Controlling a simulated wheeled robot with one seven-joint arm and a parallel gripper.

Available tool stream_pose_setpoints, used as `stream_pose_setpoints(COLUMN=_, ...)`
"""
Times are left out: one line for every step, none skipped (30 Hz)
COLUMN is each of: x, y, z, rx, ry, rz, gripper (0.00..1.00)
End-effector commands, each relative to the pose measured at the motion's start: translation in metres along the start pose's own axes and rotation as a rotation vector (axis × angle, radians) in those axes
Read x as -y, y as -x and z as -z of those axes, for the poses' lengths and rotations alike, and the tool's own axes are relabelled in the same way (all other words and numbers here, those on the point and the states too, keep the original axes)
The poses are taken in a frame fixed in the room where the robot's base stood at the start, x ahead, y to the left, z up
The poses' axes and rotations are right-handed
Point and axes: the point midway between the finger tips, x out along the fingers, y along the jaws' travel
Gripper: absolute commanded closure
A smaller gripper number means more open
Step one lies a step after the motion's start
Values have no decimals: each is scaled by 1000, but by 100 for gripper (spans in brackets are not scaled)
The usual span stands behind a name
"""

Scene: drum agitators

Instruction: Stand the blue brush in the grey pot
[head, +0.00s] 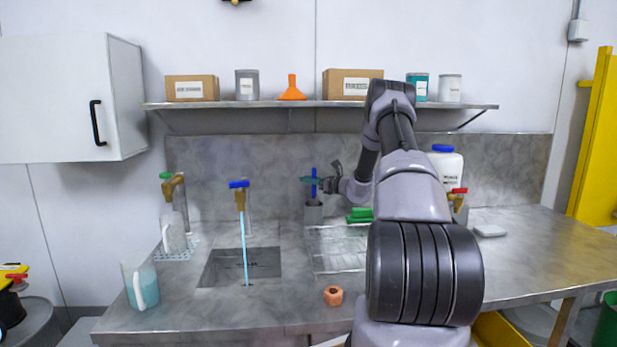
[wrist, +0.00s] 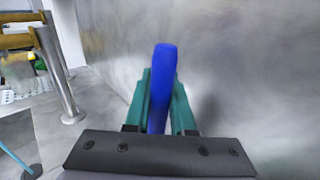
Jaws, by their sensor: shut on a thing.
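The blue brush (head: 314,190) stands upright at the back of the counter near the wall. Its blue handle (wrist: 163,75) rises between the two teal fingers in the wrist view. My gripper (head: 313,180) is shut on the handle and reaches it from the right; it also shows in the wrist view (wrist: 160,100). The grey pot (head: 314,213) is directly below the brush in the head view. The brush's lower end meets the pot's mouth there, but I cannot tell how deep it sits. The pot is not visible in the wrist view.
A sink (head: 240,268) with a running blue-handled tap (head: 240,198) is to the left. The back wall is close behind the brush. A shelf (head: 300,104) runs above.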

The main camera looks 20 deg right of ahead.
Motion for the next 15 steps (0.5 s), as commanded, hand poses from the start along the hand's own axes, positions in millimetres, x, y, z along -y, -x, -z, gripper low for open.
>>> stream_pose_setpoints(x=0, y=0, z=1, rx=0, ry=0, rz=0, gripper=100)
stream_pose_setpoints(x=0, y=0, z=2, rx=1, ry=0, rz=0, gripper=100)
stream_pose_setpoints(x=0, y=0, z=3, rx=1, ry=0, rz=0, gripper=100)
stream_pose_setpoints(x=0, y=0, z=3, rx=1, ry=0, rz=0, gripper=100)
stream_pose_setpoints(x=0, y=0, z=3, rx=1, ry=0, rz=0, gripper=100)
stream_pose_setpoints(x=0, y=0, z=4, rx=1, ry=0, rz=0, gripper=100)
stream_pose_setpoints(x=0, y=0, z=4, rx=1, ry=0, rz=0, gripper=100)
stream_pose_setpoints(x=0, y=0, z=4, rx=1, ry=0, rz=0, gripper=100)
stream_pose_setpoints(x=0, y=0, z=4, rx=0, ry=0, rz=0, gripper=100)
stream_pose_setpoints(x=0, y=0, z=4, rx=0, ry=0, rz=0, gripper=100)
stream_pose_setpoints(x=0, y=0, z=4, rx=0, ry=0, rz=0, gripper=100)
stream_pose_setpoints(x=0, y=0, z=4, rx=0, ry=0, rz=0, gripper=100)
stream_pose_setpoints(x=0, y=0, z=4, rx=0, ry=0, rz=0, gripper=74)
stream_pose_setpoints(x=0, y=0, z=4, rx=0, ry=0, rz=0, gripper=62)
stream_pose_setpoints(x=0, y=0, z=4, rx=0, ry=0, rz=0, gripper=47)
